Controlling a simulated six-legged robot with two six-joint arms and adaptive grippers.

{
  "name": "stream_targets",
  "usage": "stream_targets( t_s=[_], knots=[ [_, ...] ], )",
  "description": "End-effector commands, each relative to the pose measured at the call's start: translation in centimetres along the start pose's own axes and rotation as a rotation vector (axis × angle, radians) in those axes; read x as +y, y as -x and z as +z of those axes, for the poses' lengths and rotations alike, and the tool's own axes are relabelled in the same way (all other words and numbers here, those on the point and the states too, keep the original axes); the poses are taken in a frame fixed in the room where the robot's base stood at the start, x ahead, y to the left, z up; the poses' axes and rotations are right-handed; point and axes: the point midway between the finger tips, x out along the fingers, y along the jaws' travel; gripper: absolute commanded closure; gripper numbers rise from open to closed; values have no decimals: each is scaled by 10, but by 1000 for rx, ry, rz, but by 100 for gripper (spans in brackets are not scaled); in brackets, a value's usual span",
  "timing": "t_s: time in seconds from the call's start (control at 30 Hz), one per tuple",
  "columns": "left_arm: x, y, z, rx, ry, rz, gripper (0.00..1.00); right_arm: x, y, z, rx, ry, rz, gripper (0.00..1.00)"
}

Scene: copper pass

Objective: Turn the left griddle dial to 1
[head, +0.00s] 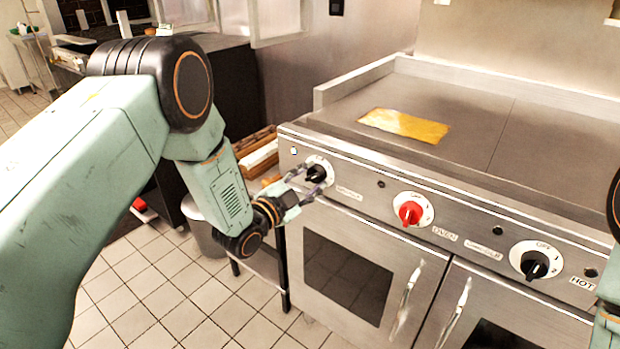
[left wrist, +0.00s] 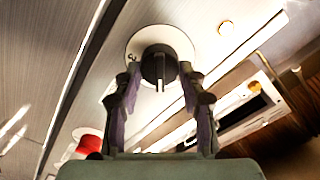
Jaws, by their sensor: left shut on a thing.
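The left griddle dial (head: 316,173) is a black knob on a white round plate at the left end of the griddle's front panel. My left gripper (head: 307,184) reaches it from the left and is shut on it. In the left wrist view the black knob (left wrist: 159,62) sits between the two fingertips (left wrist: 160,82). A white pointer line shows on the knob, and one numeral shows at the plate's left side. I cannot tell the setting for sure. My right gripper is out of view.
A red oven dial (head: 411,212) and another black dial (head: 534,264) sit farther right on the panel. Oven door handles (head: 409,293) stick out below. A yellow slab (head: 405,125) lies on the griddle top (head: 480,120). A bin (head: 205,230) stands left of the oven.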

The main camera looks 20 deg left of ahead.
Motion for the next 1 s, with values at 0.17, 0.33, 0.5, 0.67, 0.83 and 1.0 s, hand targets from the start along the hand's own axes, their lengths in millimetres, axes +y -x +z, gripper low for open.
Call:
stream_targets(
  t_s=[0.17, 0.33, 0.5, 0.67, 0.83, 1.0],
  knots=[
    [-1, -1, -1, 3, -4, -2, 91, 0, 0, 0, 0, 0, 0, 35],
    [-1, -1, -1, 3, -3, -2, 91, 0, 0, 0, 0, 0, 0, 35],
    [-1, -1, -1, 3, -3, -2, 46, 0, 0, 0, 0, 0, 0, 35],
    [0, 0, 0, 1, -2, -1, 37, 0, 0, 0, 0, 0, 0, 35],
    [0, 0, 0, 1, -1, 0, 37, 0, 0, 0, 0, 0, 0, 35],
    [0, 7, 1, -2, -1, 0, 37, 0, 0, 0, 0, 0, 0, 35]
  ],
)
